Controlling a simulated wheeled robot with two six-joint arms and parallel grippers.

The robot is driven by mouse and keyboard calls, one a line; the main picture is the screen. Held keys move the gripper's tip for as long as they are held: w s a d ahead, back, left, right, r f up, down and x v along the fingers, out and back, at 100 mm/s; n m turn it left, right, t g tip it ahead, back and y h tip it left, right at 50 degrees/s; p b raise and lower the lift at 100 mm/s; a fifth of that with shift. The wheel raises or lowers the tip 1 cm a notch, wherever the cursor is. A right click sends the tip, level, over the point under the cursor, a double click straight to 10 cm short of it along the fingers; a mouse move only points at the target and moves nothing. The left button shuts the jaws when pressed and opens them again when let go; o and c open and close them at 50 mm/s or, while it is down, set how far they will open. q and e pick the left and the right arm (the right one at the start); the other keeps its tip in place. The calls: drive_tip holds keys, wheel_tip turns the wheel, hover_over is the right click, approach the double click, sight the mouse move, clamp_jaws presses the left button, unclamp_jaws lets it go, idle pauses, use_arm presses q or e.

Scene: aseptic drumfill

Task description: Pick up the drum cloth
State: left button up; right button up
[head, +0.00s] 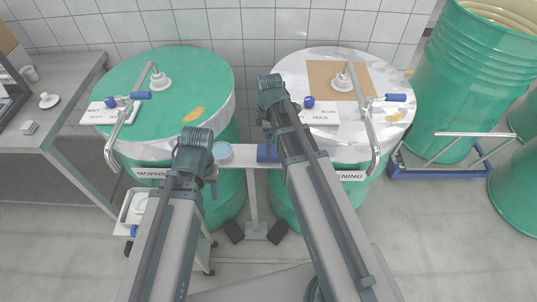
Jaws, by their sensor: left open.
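I cannot single out the drum cloth with certainty. A small white tray (132,217) on a low trolley at the left holds a pale item (139,203), too small to tell whether it is cloth. A yellow-orange patch (194,114) lies on the left drum's green lid (195,75). My left gripper (214,184) is partly hidden by its own wrist, in front of the left drum. It is open, and I see nothing held in it. My right arm reaches up between the drums, and its gripper is hidden behind the arm.
The right drum (340,197) has a silvery cover with a brown square (334,75). Signs and bent metal pipes sit on both drums. A narrow stand (252,200) with a blue block (267,153) is between them. A grey table (60,100) is left; green drums (465,75) stand right.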

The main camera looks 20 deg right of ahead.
wheel_tip(320, 180, down, 5)
drive_tip(key=b, duration=0.5)
drive_tip(key=shift+s+a+f, duration=0.15)
drive_tip(key=shift+c, duration=0.3)
drive_tip(key=c, duration=1.2)
